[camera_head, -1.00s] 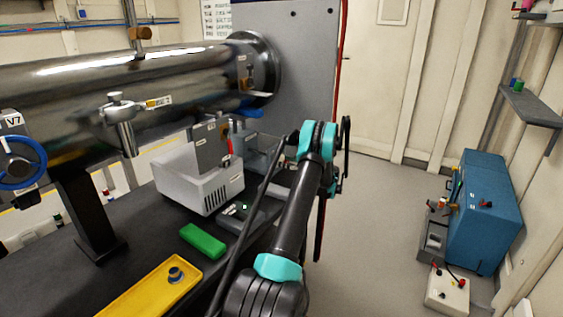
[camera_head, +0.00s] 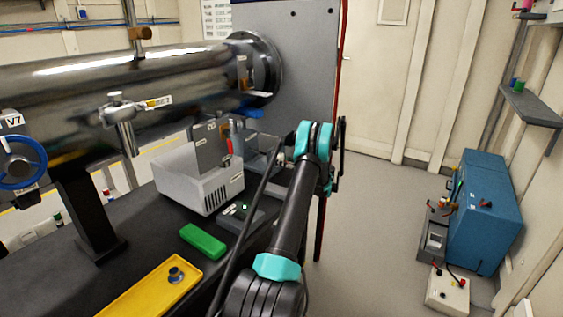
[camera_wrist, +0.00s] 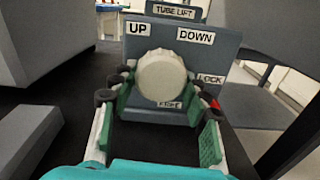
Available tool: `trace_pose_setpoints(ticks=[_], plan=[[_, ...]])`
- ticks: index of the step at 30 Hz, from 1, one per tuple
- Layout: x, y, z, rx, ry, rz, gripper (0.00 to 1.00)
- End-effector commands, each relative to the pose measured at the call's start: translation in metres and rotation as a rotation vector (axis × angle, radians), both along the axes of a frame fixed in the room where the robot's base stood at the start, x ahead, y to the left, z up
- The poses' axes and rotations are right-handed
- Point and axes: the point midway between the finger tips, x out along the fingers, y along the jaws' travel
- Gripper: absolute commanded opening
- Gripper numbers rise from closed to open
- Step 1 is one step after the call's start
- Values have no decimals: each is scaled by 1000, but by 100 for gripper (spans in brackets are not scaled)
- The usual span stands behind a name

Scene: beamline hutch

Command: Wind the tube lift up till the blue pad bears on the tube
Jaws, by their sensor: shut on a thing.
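The tube lift shows in the wrist view as a grey panel (camera_wrist: 185,50) headed TUBE LIFT, with UP, DOWN and LOCK labels. A pale round knob (camera_wrist: 162,77) stands out from the panel. My gripper (camera_wrist: 160,95) is shut on the knob, one finger on each side. A red piece (camera_wrist: 214,103) shows beside the LOCK label, partly behind the right finger. In the head view the steel tube (camera_head: 70,88) runs along the left. A blue pad (camera_head: 250,113) shows under its flanged end; whether it touches the tube I cannot tell. My arm hides the gripper there.
On the dark bench stand a pale grey box (camera_head: 195,183), a green block (camera_head: 203,241) and a yellow tray (camera_head: 140,295). A blue cabinet (camera_head: 488,215) stands on the right. The floor between bench and cabinet is clear.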

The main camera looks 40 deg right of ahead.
Motion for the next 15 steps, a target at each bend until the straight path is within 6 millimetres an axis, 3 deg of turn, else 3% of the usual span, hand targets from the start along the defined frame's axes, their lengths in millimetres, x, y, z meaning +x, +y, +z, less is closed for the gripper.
trace_pose_setpoints(ticks=[14, 15], plan=[[0, -1, 0, -92, -38, 0, 17], [0, -1, 0, -92, -38, 0, 48]])
